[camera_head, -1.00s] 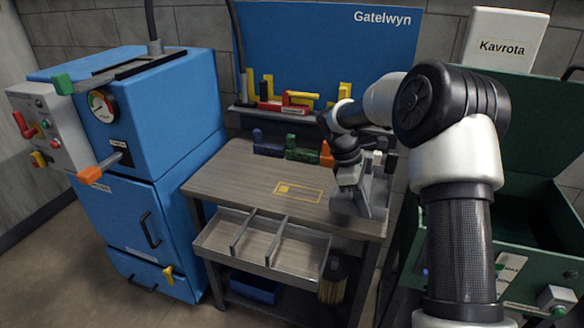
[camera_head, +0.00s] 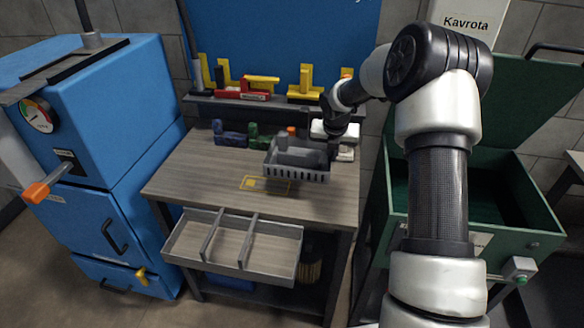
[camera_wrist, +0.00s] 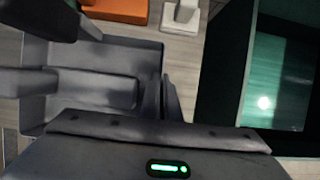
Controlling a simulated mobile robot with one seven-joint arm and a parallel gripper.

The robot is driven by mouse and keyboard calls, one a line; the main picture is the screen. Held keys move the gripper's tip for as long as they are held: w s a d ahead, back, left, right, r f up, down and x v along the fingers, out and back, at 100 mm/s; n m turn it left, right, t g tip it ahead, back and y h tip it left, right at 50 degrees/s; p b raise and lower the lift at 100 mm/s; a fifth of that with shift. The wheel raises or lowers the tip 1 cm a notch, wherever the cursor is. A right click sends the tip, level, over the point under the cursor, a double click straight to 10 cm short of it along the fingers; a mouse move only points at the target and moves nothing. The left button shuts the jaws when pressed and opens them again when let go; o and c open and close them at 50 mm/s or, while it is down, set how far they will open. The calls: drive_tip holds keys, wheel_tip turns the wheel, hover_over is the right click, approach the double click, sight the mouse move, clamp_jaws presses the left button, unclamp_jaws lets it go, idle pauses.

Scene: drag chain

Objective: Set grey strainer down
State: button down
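The grey strainer (camera_head: 297,174) is an open box with slotted walls. It sits roughly level over the right middle of the workbench, just behind and right of the yellow outlined rectangle (camera_head: 265,185). I cannot tell whether its base touches the top. My gripper (camera_head: 306,153) comes in from the right, its grey fingers across the strainer and hiding much of its inside. In the wrist view the strainer (camera_wrist: 148,60) lies at the left, with the dark fingers (camera_wrist: 60,55) over it. The exact contact is hidden, but the strainer has moved with my gripper.
Blue, green and orange blocks (camera_head: 258,133) stand behind the strainer, with a white block (camera_head: 345,153) to its right. A divided tray (camera_head: 232,247) juts from the workbench front (camera_head: 203,170). An open green bin (camera_head: 478,190) stands right. The bench's left side is clear.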

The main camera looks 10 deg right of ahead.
wheel_tip(320, 180, down, 8)
drive_tip(key=shift+f, duration=0.1)
idle(0.4)
drive_tip(key=c, duration=2)
unclamp_jaws()
